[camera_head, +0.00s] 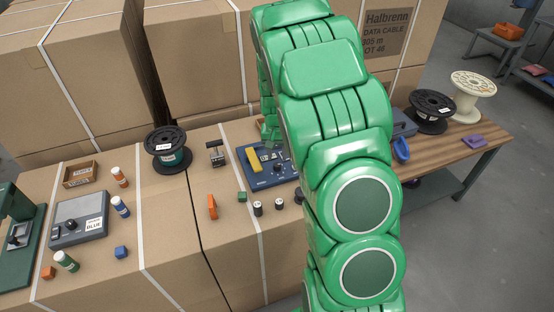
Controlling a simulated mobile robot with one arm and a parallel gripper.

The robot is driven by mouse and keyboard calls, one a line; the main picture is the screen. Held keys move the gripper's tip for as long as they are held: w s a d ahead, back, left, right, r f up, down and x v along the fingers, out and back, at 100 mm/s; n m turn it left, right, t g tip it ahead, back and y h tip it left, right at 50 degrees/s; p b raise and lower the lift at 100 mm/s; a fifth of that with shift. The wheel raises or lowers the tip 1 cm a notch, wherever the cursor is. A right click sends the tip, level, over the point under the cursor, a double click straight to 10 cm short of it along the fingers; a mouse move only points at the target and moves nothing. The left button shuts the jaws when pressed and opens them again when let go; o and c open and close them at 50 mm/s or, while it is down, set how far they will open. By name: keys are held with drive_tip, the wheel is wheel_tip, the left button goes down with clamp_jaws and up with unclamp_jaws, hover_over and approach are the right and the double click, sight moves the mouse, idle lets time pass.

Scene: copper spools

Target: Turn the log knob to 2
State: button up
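A blue device (259,181) with a yellow bar (254,160) and small pale markings lies on the cardboard-box surface, left of my green arm. My arm covers its right part. A grey box (80,217) at the left has a dark knob and a label reading "BLUE". I cannot tell which part is the log knob, and no knob setting is readable. Part of my arm's far end, possibly my gripper (269,130), shows just above the blue device. Its fingers are not clear, and I cannot see whether it touches anything.
Small dark cylinders (258,208), an orange piece (212,207) and bottles (121,206) stand nearby. Tall cartons (100,85) rise behind. A wooden table (455,148) with spools is at right.

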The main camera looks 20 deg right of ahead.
sight(277, 164)
wheel_tip(277, 164, up, 3)
drive_tip(key=shift+r, duration=0.1)
idle(0.3)
drive_tip(key=shift+s+r, duration=0.15)
drive_tip(key=s+a+r+n, duration=0.1)
drive_tip(key=s+a+r, duration=0.1)
drive_tip(key=s+r, duration=0.3)
drive_tip(key=s+a+r+n+g, duration=0.1)
drive_tip(key=s+a+r, duration=0.25)
drive_tip(key=s, duration=0.45)
drive_tip(key=s+a+r+n, duration=0.1)
drive_tip(key=s+r, duration=0.3)
drive_tip(key=s, duration=0.2)
drive_tip(key=s+a+r, duration=0.2)
drive_tip(key=s, duration=0.8)
drive_tip(key=s+a+r+n, duration=0.1)
drive_tip(key=s+r, duration=0.2)
drive_tip(key=s, duration=0.7)
drive_tip(key=shift+s+a+n+g, duration=0.25)
drive_tip(key=shift+a+n+g, duration=0.05)
drive_tip(key=shift+a+g, duration=0.1)
